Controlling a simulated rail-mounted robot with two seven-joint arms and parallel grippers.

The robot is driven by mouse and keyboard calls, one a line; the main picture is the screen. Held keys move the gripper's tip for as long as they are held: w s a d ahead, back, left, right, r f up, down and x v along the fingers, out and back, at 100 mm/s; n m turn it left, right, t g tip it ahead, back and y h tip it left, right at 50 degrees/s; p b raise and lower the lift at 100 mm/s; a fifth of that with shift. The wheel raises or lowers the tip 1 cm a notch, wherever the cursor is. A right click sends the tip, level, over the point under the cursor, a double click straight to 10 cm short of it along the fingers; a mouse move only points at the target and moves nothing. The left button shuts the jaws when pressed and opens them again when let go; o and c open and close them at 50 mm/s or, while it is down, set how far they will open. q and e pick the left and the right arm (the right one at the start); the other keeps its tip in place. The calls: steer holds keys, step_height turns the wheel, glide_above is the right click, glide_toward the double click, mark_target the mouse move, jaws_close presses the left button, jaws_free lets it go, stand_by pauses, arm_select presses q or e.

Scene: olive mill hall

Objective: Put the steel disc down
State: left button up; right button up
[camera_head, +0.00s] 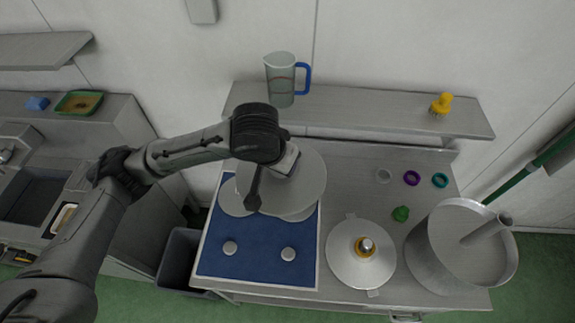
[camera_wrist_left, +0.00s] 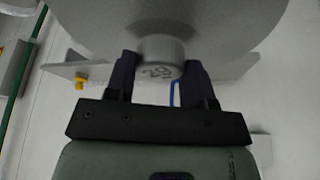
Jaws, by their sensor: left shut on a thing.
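My left gripper (camera_wrist_left: 158,78) is shut on the round knob of a steel disc (camera_wrist_left: 225,25). The knob bears a marking that looks like "20". In the head view the held disc (camera_head: 308,180) appears over the far part of a blue mat (camera_head: 258,265), partly behind my wrist. Its height above the mat is hard to judge. Parts of other pale discs (camera_head: 231,200) show beneath it on the mat. The fingertips are hidden in the head view. My right gripper is not in view.
A jug (camera_head: 279,82) stands on the shelf behind.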

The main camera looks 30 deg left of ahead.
arm_select(q)
steer(key=s+d+f+b, duration=0.2)
steer(key=f+b, duration=0.2)
steer(key=f, duration=0.5)
steer(key=s+d+f+b, duration=0.1)
steer(key=s+f+b, duration=0.3)
steer(key=f, duration=0.5)
steer(key=s+d+f+b, duration=0.1)
steer(key=d+f+b, duration=0.1)
steer(key=f+b, duration=0.45)
steer(key=n+y+b, duration=0.2)
steer(key=n+b, duration=0.3)
glide_above(262, 239)
step_height(262, 239, down, 23)
steer(key=shift+a+f, duration=0.1)
steer(key=shift+f, duration=2.15)
steer(key=o, duration=1.3)
steer(key=shift+f, duration=0.1)
